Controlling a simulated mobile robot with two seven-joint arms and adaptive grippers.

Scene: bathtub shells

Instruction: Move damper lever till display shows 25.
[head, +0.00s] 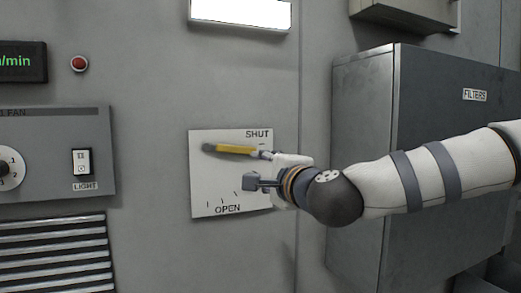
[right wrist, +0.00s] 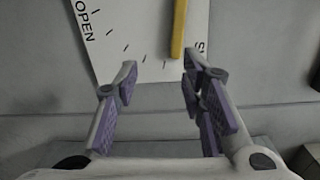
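The damper lever (head: 232,150) is a yellow bar on a dark pivot, on a white plate (head: 205,195) marked SHUT at the top and OPEN at the bottom. It lies nearly level, its free end pointing right, nearer SHUT. My right gripper (head: 257,168) is open at the plate's right side, one finger by the lever's tip and the other below it. In the right wrist view, the lever (right wrist: 179,28) ends just beyond the open fingertips, nearer the right finger; contact cannot be told. The display (head: 18,62) shows only green "/min"; its number is cut off. My left gripper is out of view.
A grey FILTERS cabinet (head: 360,110) stands out on the right, behind my right arm. Left of the plate are a fan panel (head: 55,135) with a knob and light switch, a red button (head: 79,63) and a slatted vent (head: 55,255). A bright lamp (head: 240,14) hangs above.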

